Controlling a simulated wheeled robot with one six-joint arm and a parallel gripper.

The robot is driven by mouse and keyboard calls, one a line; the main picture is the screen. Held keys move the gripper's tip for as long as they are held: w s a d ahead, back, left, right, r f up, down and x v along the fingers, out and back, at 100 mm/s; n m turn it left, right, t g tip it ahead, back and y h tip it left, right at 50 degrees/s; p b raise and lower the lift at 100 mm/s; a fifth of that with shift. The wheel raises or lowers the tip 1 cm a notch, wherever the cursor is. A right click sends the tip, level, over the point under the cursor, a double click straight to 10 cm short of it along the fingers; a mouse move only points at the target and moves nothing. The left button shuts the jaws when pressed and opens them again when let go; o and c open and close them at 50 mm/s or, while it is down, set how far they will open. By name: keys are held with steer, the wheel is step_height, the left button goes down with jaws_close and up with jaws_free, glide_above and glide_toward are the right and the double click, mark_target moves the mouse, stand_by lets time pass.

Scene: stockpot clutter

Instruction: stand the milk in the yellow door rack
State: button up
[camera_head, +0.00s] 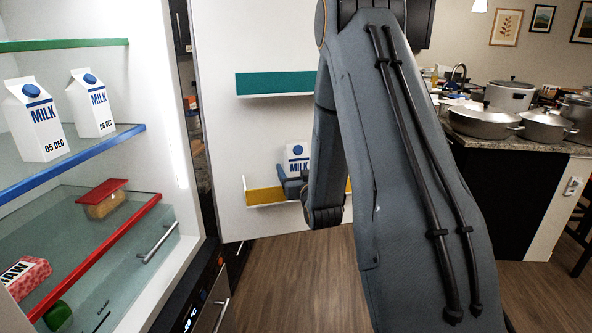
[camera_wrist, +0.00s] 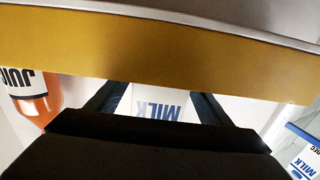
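The milk carton (camera_head: 297,153) is white with blue lettering and stands upright at the yellow door rack (camera_head: 265,196) on the open fridge door. In the wrist view the milk (camera_wrist: 160,105) shows between my two fingers, with its lettering upside down. My gripper (camera_head: 293,186) is in front of the rack; its fingers (camera_wrist: 160,103) lie close along both sides of the carton, with no clear gap. The yellow rack bar (camera_wrist: 160,50) crosses the top of the wrist view. The carton's base is hidden by my gripper and the bar, so I cannot tell whether it rests on the rack.
A teal rack (camera_head: 274,84) is above on the door. Two other milk cartons (camera_head: 35,118) (camera_head: 92,103) stand on the blue-edged shelf (camera_head: 75,160). A juice bottle (camera_wrist: 35,100) is at the left in the wrist view. A counter with pots (camera_head: 485,122) is at the right.

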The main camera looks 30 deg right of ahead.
steer(key=shift+r, duration=0.1)
steer(key=shift+s+r, duration=0.1)
steer(key=shift+s, duration=0.05)
steer(key=b+v, duration=0.3)
steer(key=v, duration=0.9)
steer(key=s+a+f+n+g+y, duration=0.1)
steer(key=s+a+f+g+y, duration=0.25)
steer(key=a+f+g, duration=0.5)
steer(key=s+a+g, duration=0.4)
steer(key=s, duration=0.4)
steer(key=s+a+n+g, duration=0.1)
steer(key=s+a+g, duration=0.3)
steer(key=s, duration=0.5)
steer(key=shift+s+a+f, duration=0.2)
steer(key=shift+a+f, duration=0.15)
steer(key=shift+a, duration=0.3)
